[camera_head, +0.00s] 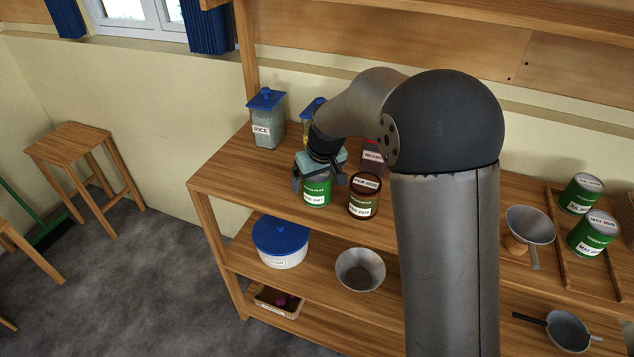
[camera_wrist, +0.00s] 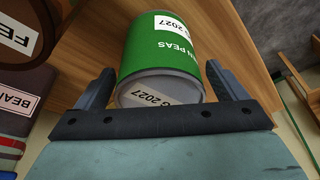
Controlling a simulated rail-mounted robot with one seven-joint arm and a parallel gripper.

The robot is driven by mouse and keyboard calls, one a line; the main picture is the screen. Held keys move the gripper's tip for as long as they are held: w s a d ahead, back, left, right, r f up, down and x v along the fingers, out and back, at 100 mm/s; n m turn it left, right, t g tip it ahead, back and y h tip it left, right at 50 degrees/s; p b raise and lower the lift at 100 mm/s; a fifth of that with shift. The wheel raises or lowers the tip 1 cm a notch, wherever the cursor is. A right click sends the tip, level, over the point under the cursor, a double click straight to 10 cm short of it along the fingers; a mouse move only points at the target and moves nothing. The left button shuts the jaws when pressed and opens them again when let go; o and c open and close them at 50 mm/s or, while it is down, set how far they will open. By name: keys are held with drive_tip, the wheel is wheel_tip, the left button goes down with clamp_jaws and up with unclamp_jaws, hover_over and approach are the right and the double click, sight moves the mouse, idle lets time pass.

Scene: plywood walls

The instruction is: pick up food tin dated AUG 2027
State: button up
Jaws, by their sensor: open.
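A green food tin (camera_head: 316,188) stands upright on the top shelf, in front of my gripper (camera_head: 320,182). In the wrist view the tin (camera_wrist: 165,50) has labels reading "PEAS" and an ending "G 2027"; the start of the month is cut off. My gripper (camera_wrist: 165,88) is open, with one finger on each side of the tin. I cannot tell whether the fingers touch it. A brown tin (camera_head: 364,196) dated 2028 on its side stands just to the right of the green tin.
A jar marked RICE (camera_head: 266,120) and another blue-lidded jar (camera_head: 312,108) stand behind. More green tins (camera_head: 593,233) stand at the far right near a funnel (camera_head: 530,224). A white tub (camera_head: 281,243) and a metal bowl (camera_head: 360,269) are on the shelf below.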

drive_tip(key=shift+f, duration=0.1)
drive_tip(key=c, duration=1.4)
